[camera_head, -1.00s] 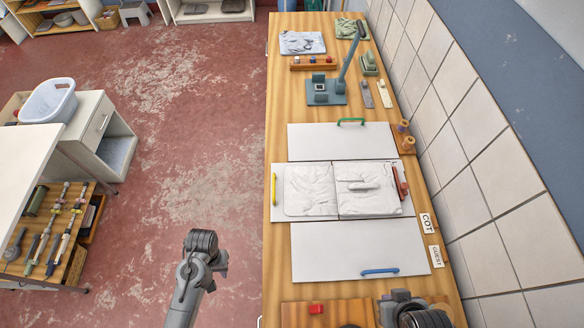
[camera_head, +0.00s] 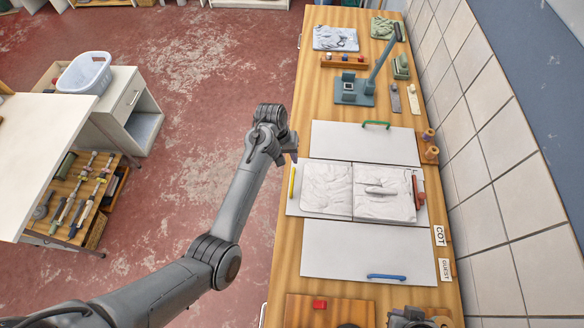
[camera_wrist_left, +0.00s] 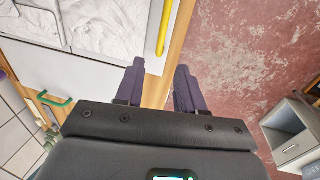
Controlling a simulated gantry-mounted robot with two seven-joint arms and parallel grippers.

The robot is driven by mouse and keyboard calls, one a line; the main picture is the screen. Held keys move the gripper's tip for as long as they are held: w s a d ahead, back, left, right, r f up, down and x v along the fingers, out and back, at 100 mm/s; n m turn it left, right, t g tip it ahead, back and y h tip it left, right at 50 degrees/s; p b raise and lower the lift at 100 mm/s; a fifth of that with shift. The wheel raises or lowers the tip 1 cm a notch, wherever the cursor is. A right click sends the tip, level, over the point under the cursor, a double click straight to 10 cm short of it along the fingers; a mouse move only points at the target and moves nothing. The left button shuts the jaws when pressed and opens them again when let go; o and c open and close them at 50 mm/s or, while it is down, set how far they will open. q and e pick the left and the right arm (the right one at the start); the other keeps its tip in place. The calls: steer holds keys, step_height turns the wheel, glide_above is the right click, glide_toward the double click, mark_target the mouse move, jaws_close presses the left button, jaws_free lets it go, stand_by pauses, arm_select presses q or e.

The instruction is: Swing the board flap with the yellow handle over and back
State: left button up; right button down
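The white board flap (camera_head: 300,208) with the yellow handle (camera_head: 292,182) lies flat in the middle of the bench. My left gripper (camera_head: 291,150) hangs just above and beyond that edge, near the handle's far end. In the left wrist view, the yellow handle (camera_wrist_left: 166,25) is ahead of the open, empty fingers (camera_wrist_left: 160,68), apart from them. My right gripper is hidden; only a dark part of my right arm shows at the bottom edge.
White panels with a green handle (camera_head: 377,124) and a blue handle (camera_head: 386,276) lie on either side. A red handle (camera_head: 419,192) is at the board's right end. A blue-grey stand with a lever (camera_head: 355,90) is at the back.

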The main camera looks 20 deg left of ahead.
mark_target(293, 172)
arm_select(q)
steer(key=f, duration=0.2)
steer(key=d+f, duration=0.1)
steer(key=f, duration=0.2)
steer(key=f+b, duration=0.1)
steer(key=f, duration=0.1)
steer(key=shift+w+d+f, duration=0.2)
steer(key=shift+f, duration=0.1)
jaws_close()
